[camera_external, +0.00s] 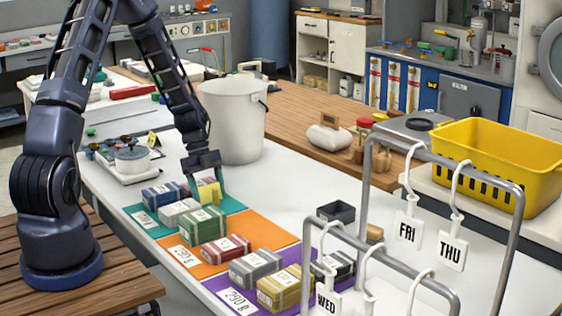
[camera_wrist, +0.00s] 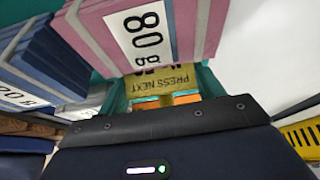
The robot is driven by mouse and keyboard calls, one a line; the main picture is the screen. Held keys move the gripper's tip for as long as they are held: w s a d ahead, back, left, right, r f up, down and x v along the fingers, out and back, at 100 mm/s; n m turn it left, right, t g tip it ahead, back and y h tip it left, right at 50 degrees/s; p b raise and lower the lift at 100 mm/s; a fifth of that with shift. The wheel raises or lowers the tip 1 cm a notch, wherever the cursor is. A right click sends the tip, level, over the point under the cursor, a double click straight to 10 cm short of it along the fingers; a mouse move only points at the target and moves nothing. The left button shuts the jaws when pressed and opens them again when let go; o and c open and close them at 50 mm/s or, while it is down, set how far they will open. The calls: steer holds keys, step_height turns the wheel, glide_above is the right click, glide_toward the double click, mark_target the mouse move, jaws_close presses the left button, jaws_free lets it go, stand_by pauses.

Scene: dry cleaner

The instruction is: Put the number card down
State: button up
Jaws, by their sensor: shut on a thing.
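My gripper (camera_external: 206,182) points down over the teal section (camera_external: 149,220) of the table, at the far end of the parcel rows. It is shut on a small yellow card (camera_external: 210,193), which shows between the fingers beside the wrapped parcels. In the wrist view the card (camera_wrist: 165,80) has upside-down print that seems to read "PRESS NEXT", and it lies between the fingers of my gripper (camera_wrist: 160,92). Its other face is hidden, and I cannot tell whether its lower edge touches the surface. Another small yellow card (camera_external: 153,139) stands by the scale.
Parcels, including a green one (camera_external: 203,226) and a red one (camera_external: 225,248), stand close by on coloured sections. A white bucket (camera_external: 233,120) is behind my gripper. Grey rails with hanging day tags (camera_external: 408,230) rise at the right. White tabletop (camera_external: 285,200) is clear right of the bucket.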

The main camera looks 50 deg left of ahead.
step_height(320, 180, up, 19)
steer(key=w+d+f+n+t+y, duration=0.1)
steer(key=w+d+f+n, duration=0.4)
steer(key=w+d+f+n+t+y, duration=0.1)
steer(key=w+d+f+n+t, duration=0.1)
steer(key=w+d+f+n, duration=0.2)
steer(key=w+d+f+n+t+y, duration=0.1)
steer(key=w+d+f+n, duration=0.4)
steer(key=w+f+n, duration=0.1)
steer(key=shift+w+d+f+n+t+y, duration=0.15)
steer(key=shift+w+f+n, duration=0.05)
steer(key=shift+w, duration=0.25)
steer(key=shift+w+d+f+n+t+y, duration=0.15)
steer(key=shift+w+n, duration=0.05)
steer(key=shift+w, duration=0.2)
steer(key=shift+w+d+f+n+y, duration=0.4)
steer(key=shift+w+d+f+n, duration=0.45)
steer(key=shift+d+n, duration=0.25)
steer(key=shift+s+a, duration=0.1)
steer(key=shift+a, duration=0.05)
